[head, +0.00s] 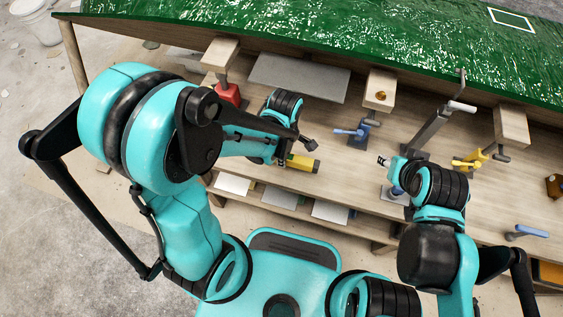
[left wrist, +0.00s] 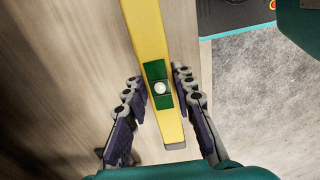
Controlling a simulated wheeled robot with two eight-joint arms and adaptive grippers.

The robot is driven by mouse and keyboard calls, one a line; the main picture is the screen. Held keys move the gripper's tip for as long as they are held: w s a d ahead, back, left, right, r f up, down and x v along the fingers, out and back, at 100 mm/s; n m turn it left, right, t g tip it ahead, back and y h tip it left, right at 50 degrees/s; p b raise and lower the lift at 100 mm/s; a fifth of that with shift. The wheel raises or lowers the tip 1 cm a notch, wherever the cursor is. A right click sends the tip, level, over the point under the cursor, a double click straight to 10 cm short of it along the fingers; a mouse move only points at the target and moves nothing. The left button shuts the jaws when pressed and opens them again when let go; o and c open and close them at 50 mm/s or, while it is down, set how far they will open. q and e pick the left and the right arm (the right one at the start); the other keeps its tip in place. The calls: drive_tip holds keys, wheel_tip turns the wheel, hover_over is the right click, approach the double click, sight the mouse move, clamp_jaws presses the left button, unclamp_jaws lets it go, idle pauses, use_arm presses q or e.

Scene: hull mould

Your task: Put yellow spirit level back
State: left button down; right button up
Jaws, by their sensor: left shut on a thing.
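The yellow spirit level (head: 303,163) shows in part in the head view, over the bench's front edge and partly hidden by my left arm. In the left wrist view the level (left wrist: 147,35) runs lengthwise between the fingers of my left gripper (left wrist: 158,78), with its green vial window at the fingers and its grey end cap toward me. My left gripper is shut on it. In the head view this gripper is mostly hidden behind my arm. My right gripper (head: 385,161) is over the bench by a blue-handled clamp; its finger opening is too small to tell.
The wooden bench (head: 325,118) stands under a green hull mould (head: 330,38). A grey plate (head: 300,77), a red tool (head: 228,94), blue clamps (head: 357,132) and a yellow clamp (head: 468,161) are on it. A lower shelf (head: 262,190) holds several sheets. Bare wood lies between the clamps.

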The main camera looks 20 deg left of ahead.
use_arm(q)
drive_tip(key=shift+w+a+f, duration=0.35)
drive_tip(key=shift+a+f, duration=0.1)
drive_tip(key=shift+a, duration=0.1)
drive_tip(key=shift+f+b, duration=1.2)
drive_tip(key=shift+f, duration=0.7)
drive_tip(key=shift+f, duration=0.2)
drive_tip(key=c, duration=1.3)
unclamp_jaws()
drive_tip(key=shift+o, duration=0.2)
drive_tip(key=shift+r, duration=0.1)
